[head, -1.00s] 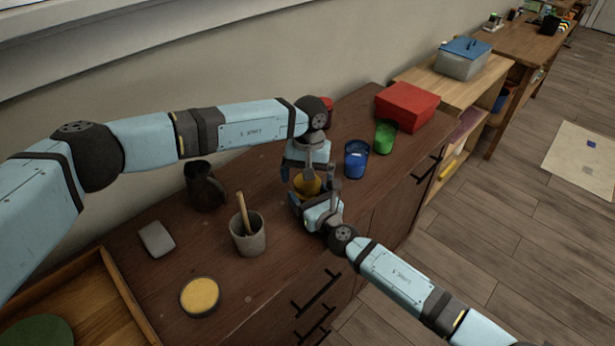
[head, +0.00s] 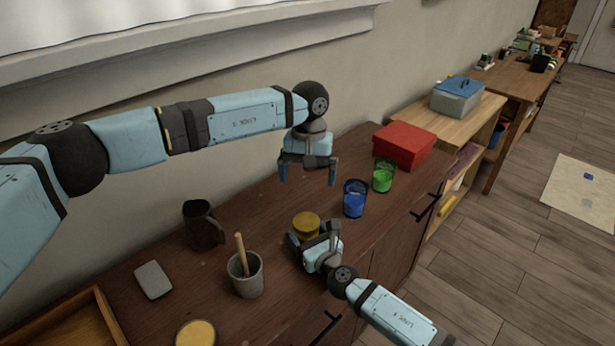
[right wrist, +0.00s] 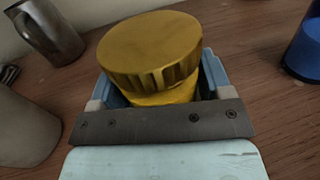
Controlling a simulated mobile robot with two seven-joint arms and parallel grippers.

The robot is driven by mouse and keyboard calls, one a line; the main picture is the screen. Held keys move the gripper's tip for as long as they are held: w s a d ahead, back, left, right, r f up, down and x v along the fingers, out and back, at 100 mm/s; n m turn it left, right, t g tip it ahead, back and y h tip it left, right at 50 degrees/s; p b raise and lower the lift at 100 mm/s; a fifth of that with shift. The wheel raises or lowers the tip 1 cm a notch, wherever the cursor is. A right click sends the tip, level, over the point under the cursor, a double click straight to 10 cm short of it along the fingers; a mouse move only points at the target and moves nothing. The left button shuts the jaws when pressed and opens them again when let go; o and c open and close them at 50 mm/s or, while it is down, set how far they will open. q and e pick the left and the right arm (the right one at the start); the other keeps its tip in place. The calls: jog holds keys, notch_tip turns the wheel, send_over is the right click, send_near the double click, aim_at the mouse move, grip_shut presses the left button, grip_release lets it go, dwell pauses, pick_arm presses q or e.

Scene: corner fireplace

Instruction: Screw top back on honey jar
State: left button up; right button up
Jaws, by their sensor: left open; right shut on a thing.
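The honey jar (right wrist: 160,97) stands upright on the dark wooden cabinet top, with a ridged gold lid (right wrist: 150,42) on its top in the right wrist view. The lid looks slightly tilted or offset there; I cannot tell how tightly it sits. In the head view the lid (head: 306,222) shows beside my right gripper (head: 311,243). My right gripper is shut on the jar's body, below the lid. My left gripper (head: 308,181) is open and empty, raised above and behind the jar, apart from it.
Right of the jar are a blue glass (head: 355,200), a green glass (head: 383,177) and a red box (head: 404,146). To the left are a cup with a wooden stick (head: 246,276), a dark pitcher (head: 203,225), a grey block (head: 153,280), a yellow-topped round item (head: 196,334) and a wooden tray (head: 107,317).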

jog(key=o, duration=1.8)
jog(key=shift+c, duration=0.2)
jog(key=v, duration=1.3)
jog(key=shift+s+d+p, duration=0.15)
jog(key=shift+s+p, duration=0.2)
jog(key=shift+p, duration=0.05)
jog(key=shift+f, duration=0.1)
